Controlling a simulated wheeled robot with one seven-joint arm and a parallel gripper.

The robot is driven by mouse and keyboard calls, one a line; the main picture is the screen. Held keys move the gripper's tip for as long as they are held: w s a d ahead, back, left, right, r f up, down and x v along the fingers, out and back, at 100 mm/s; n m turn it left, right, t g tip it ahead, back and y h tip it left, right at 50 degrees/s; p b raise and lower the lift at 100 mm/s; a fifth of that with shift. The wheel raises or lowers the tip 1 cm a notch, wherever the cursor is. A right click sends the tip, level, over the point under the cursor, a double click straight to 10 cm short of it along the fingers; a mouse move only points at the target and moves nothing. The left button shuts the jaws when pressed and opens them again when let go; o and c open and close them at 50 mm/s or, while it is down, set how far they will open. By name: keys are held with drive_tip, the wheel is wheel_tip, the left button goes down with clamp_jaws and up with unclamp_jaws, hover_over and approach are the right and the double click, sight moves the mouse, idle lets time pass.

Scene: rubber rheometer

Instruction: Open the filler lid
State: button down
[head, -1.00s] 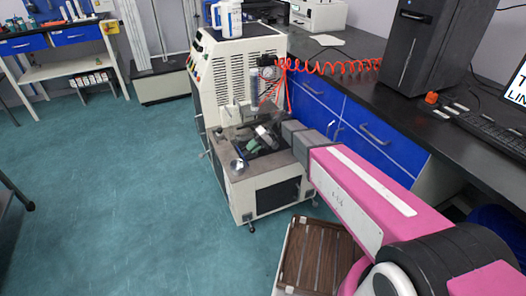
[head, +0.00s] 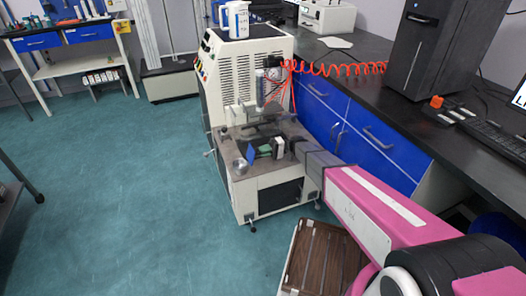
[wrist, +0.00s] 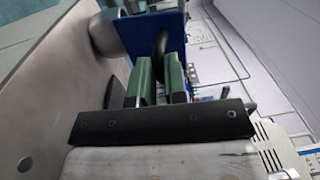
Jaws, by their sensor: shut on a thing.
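The filler lid appears to be the blue plate on the machine (head: 288,190). In the wrist view the blue lid (wrist: 122,38) stands just past my fingertips, with a dark curved handle (wrist: 161,42) on its near face. My gripper (wrist: 158,76) has green fingers, one on each side of this handle, and is shut on it. In the head view my gripper (head: 262,150) is low over the machine's front deck, and the blue lid (head: 251,154) shows upright or steeply tilted beside it. The opening under the lid is hidden.
A round silver part (head: 240,166) sits on the deck's left corner. The machine's tall vented cabinet (head: 245,75) rises behind. A red coiled hose (head: 340,69) runs to the dark counter (head: 400,110) at right. A slatted wooden surface (head: 318,265) is in front.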

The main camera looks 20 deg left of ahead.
drive_tip(key=shift+s+f, duration=0.1)
drive_tip(key=shift+f, duration=0.05)
drive_tip(key=c, duration=1.2)
unclamp_jaws()
drive_tip(key=shift+o, duration=0.2)
drive_tip(key=s+a+r, duration=0.3)
drive_tip(key=s+r, duration=0.8)
drive_tip(key=shift+a, duration=0.4)
